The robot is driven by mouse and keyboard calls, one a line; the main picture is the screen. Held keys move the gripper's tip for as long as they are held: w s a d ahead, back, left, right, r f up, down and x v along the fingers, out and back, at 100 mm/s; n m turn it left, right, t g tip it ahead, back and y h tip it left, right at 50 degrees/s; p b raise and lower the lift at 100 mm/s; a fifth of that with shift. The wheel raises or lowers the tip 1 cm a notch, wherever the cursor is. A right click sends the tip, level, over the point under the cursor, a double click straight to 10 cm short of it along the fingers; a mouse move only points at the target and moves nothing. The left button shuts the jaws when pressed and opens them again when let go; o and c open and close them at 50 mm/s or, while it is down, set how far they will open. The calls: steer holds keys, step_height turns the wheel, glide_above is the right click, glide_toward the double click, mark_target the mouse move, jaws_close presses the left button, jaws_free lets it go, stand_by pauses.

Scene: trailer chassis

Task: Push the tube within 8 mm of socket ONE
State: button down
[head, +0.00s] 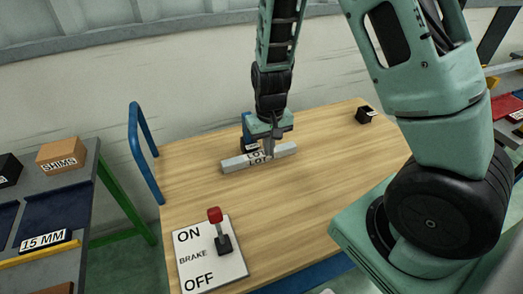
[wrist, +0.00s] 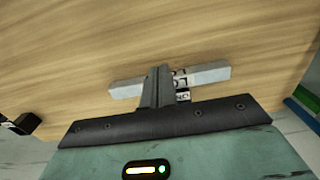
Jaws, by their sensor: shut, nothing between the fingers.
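The tube is a light grey square bar (head: 232,164) with a "LOT" label, lying on the wooden table deck. It also shows in the wrist view (wrist: 210,73), crossing behind my fingers. My gripper (head: 268,150) is shut and empty, pointing down at the middle of the tube; the fingers (wrist: 160,72) cover part of it. I cannot tell whether they touch it.
A small black block (head: 364,116) with a label sits at the deck's back right. A brake plate with a red-knobbed lever (head: 215,216) is at the front left. A blue rail (head: 145,150) edges the left side. The deck between is clear.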

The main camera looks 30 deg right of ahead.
mark_target(263, 166)
step_height(263, 166, down, 8)
steer(key=shift+s+f, duration=0.1)
steer(key=shift+f, duration=0.1)
steer(key=shift+w+d+p, duration=0.2)
steer(key=shift+w+p, duration=0.5)
steer(key=shift+w, duration=0.5)
steer(key=shift+w+d, duration=0.15)
steer(key=shift+w, duration=0.7)
